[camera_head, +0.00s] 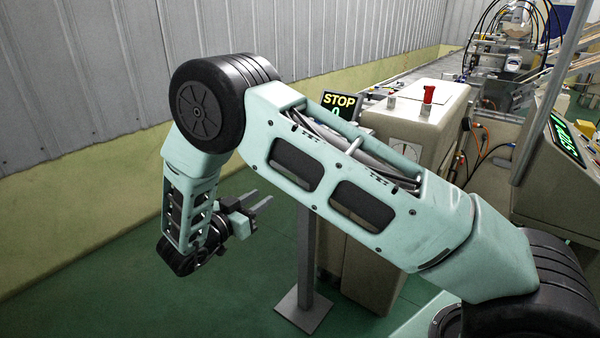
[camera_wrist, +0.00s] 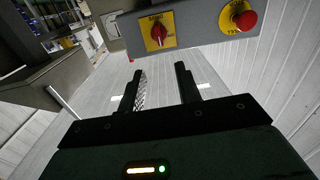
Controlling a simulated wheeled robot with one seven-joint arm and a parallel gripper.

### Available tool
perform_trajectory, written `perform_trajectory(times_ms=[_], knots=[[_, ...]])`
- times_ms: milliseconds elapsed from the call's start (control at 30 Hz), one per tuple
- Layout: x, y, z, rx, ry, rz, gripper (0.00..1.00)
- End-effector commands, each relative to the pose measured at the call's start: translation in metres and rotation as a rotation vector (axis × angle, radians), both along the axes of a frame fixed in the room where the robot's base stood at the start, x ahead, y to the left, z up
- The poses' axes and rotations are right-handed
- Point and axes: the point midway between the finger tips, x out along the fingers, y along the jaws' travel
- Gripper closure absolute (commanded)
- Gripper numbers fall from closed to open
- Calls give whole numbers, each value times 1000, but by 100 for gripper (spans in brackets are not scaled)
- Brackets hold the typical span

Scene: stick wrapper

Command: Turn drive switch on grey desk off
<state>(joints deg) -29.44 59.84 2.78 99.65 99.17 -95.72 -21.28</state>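In the wrist view a grey panel (camera_wrist: 196,22) lies across the top, taken to be part of the grey desk. On it is a red rotary knob (camera_wrist: 158,33) on a yellow plate, which looks like the drive switch; its lettering is too small to read surely. To its right is a red mushroom button (camera_wrist: 245,20) on another yellow plate. My gripper (camera_wrist: 160,72) is open and empty, its fingertips apart and just below the knob in the picture, not visibly touching it. In the head view my gripper (camera_head: 266,197) is open left of a grey post; the knob is not visible there.
In the head view a STOP screen (camera_head: 342,104) stands behind my arm, and a beige cabinet (camera_head: 425,112) with a red part on top stands to the right. The grey post (camera_head: 306,262) stands on a floor plate. Green floor (camera_head: 120,285) is clear at left.

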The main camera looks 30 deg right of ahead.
Motion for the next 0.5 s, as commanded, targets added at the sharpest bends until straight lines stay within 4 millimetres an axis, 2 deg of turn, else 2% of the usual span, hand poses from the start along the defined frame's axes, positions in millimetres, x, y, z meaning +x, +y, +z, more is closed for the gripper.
perform_trajectory(times_ms=[167,500], knots=[[5,-20,2,-7,0,-12,66],[29,-86,3,-6,0,-11,66]])
